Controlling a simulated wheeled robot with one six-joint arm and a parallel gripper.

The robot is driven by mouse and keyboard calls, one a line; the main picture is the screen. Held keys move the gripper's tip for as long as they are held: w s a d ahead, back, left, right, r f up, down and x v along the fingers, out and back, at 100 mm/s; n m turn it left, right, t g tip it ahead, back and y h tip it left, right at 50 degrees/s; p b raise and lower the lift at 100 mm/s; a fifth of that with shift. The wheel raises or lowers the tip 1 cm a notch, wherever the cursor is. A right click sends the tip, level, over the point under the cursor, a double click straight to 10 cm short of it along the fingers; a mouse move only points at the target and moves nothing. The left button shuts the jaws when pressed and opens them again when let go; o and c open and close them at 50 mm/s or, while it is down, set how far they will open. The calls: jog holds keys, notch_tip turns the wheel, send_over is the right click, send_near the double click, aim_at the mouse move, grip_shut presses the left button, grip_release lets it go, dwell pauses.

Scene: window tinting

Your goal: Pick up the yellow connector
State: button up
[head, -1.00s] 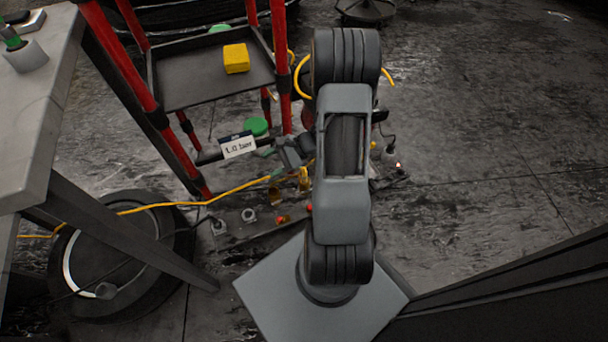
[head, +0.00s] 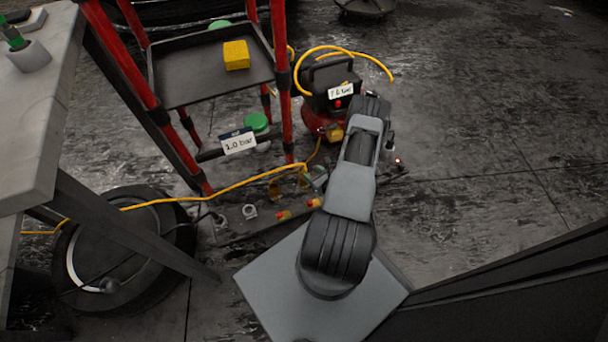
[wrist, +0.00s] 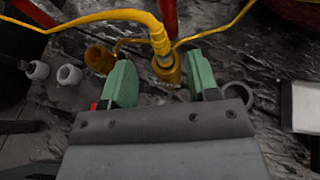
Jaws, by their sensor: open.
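The yellow connector (wrist: 166,67) is on the end of a yellow hose in the wrist view. It appears between and just beyond my gripper's green fingertips, nearer the right one; I see no clear contact. In the head view the connector (head: 303,180) is small, close to the floor, beside my gripper (head: 318,178), which is partly hidden by my arm. In the wrist view my gripper (wrist: 161,76) is open and empty. A second brass-yellow fitting (wrist: 100,58) stands just beyond the left finger.
Pale round fittings (wrist: 69,75) and red-yellow fittings (head: 283,215) lie nearby. A red-posted cart (head: 190,90) stands behind with a yellow block (head: 236,55) and a "2.0 bar" sign (head: 238,143). A compressor (head: 325,78) is behind my arm. Open floor lies right.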

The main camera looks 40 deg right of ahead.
aim_at(306, 170)
jog(key=x, duration=0.3)
jog(key=shift+w+f+b, duration=0.1)
jog(key=shift+b, duration=0.25)
jog(key=b+x, duration=0.2)
jog(key=x, duration=0.2)
jog(key=shift+f, duration=0.15)
jog(key=shift+w+f, duration=0.15)
jog(key=shift+w, duration=0.35)
grip_shut()
